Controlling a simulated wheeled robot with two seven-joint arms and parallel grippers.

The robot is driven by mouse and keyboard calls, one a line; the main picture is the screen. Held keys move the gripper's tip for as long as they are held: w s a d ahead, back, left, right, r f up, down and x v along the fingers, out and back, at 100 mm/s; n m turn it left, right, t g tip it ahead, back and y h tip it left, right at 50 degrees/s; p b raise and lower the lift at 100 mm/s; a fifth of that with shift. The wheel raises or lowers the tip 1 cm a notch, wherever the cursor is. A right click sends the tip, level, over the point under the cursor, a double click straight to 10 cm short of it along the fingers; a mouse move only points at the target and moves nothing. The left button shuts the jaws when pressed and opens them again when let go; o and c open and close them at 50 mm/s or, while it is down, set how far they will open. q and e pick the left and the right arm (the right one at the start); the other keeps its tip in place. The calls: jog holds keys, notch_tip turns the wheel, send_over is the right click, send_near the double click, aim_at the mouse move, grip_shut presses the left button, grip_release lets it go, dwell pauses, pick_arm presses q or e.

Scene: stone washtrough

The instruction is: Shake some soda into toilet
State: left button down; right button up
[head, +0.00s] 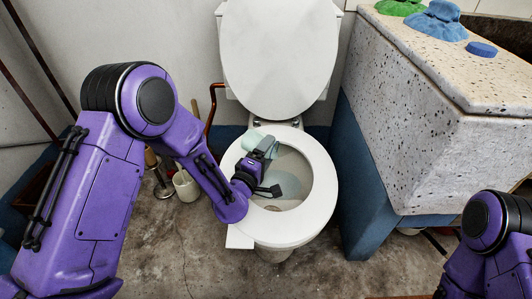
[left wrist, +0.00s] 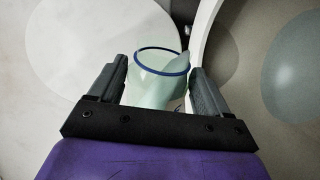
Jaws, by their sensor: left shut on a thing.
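The white toilet (head: 318,195) stands in the middle of the head view with its lid (head: 278,55) raised. My left gripper (head: 263,168) reaches over the left part of the seat and bowl. It is shut on a pale green, cup-like container (head: 250,139), partly hidden by the fingers in the head view. In the left wrist view the container (left wrist: 158,84) sits between the two fingers, and its dark blue rim shows. Its contents are not clear, and I see no powder falling. Water (left wrist: 297,65) shows in the bowl. My right gripper is out of view.
A speckled stone washtrough (head: 420,105) stands at the right, with a green cloth (head: 400,7), a blue cloth (head: 437,20) and a blue sponge-like piece (head: 481,49) on top. A white pot (head: 186,186) stands left of the toilet. Some floor in front is clear.

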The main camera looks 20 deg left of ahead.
pick_arm(q)
jog(key=shift+d+m+b, duration=0.25)
jog(key=shift+m+b, duration=0.35)
jog(key=shift+b, duration=0.35)
jog(key=shift+r+m, duration=0.15)
jog(key=shift+m, duration=0.15)
dwell(0.7)
